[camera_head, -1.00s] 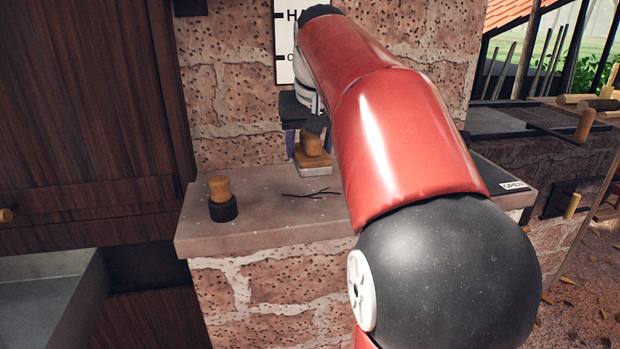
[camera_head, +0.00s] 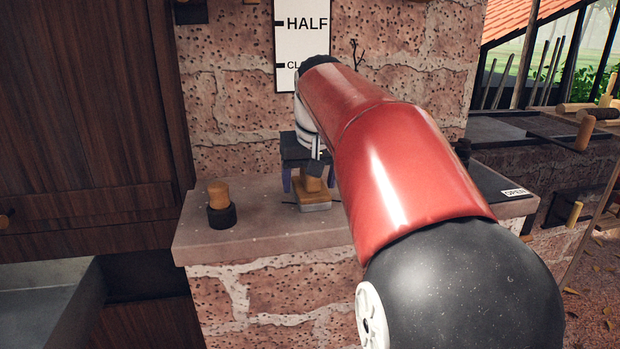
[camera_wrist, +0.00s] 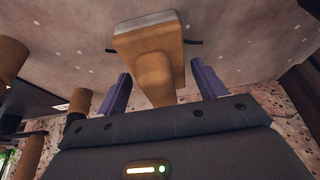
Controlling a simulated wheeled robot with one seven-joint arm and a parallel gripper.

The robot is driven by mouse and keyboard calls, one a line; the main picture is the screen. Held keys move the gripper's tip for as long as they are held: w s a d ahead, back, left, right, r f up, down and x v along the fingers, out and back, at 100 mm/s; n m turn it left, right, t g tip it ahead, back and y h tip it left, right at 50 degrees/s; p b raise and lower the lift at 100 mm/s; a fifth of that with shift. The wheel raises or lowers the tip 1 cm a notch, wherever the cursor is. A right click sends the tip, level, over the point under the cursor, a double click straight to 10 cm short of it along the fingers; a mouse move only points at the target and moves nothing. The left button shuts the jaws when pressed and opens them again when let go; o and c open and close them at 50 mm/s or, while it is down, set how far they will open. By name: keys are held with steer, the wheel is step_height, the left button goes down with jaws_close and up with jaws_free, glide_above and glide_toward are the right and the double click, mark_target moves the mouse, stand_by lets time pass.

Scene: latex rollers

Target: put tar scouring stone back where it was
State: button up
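The scouring stone (camera_head: 313,199), a wooden block with a knob handle and a pale grey base, stands base down on the stone ledge (camera_head: 250,236). Thin dark twig-like marks show at its sides. In the wrist view the stone (camera_wrist: 153,48) is right ahead, its knob pointing at my gripper. My gripper (camera_wrist: 160,80) has its two purple fingers spread on either side of the knob, with a visible gap on each side. In the head view my gripper (camera_head: 310,180) is just behind and over the stone, partly hidden by my red arm. Any label is unreadable.
A dark round block with a wooden knob (camera_head: 220,207) stands to the left on the ledge. A sign reading HALF (camera_head: 303,50) is on the brick wall behind. An OPEN tag (camera_head: 514,192) lies at right. A wooden cabinet (camera_head: 80,100) is at left.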

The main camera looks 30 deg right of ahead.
steer(key=shift+o, duration=0.4)
steer(key=shift+r, duration=0.1)
steer(key=shift+r, duration=0.3)
steer(key=p+v, duration=0.2)
steer(key=v, duration=1)
steer(key=s+a+f+n, duration=0.1)
steer(key=s+a+f, duration=0.3)
steer(key=f, duration=0.4)
steer(key=s+a+f+n, duration=0.1)
steer(key=s+a+f, duration=0.3)
steer(key=s+f, duration=0.2)
steer(key=s+a+f+n+t+y, duration=0.1)
steer(key=s+a+f, duration=0.3)
steer(key=f, duration=0.7)
steer(key=shift+s+a, duration=0.35)
steer(key=shift+s, duration=0.6)
steer(key=shift+f, duration=0.1)
